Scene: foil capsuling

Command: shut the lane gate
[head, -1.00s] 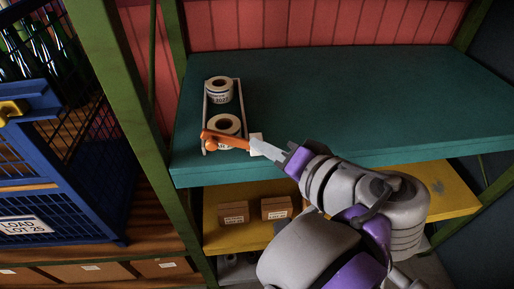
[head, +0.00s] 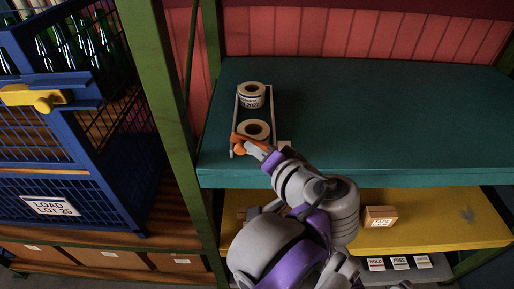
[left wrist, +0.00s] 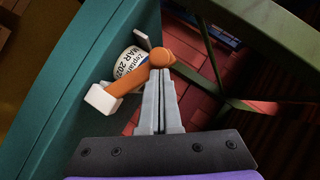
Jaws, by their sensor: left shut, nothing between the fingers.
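The lane gate (head: 250,143) is an orange bar at the front end of a railed lane on the teal shelf. It lies across the lane mouth, in front of the nearer label roll (head: 254,130). In the left wrist view the gate (left wrist: 138,82) runs from a white block (left wrist: 103,98) to a round orange knob (left wrist: 161,57). My left gripper (head: 268,153) is shut and empty. In the left wrist view its fingertips (left wrist: 161,77) are right by the knob; I cannot tell if they touch it. My right gripper is not in view.
A second roll (head: 250,95) sits farther back in the lane. The teal shelf (head: 400,110) is bare to the right. A green upright (head: 165,110) and a blue crate (head: 60,170) stand at left. A yellow shelf (head: 440,215) with a small box is below.

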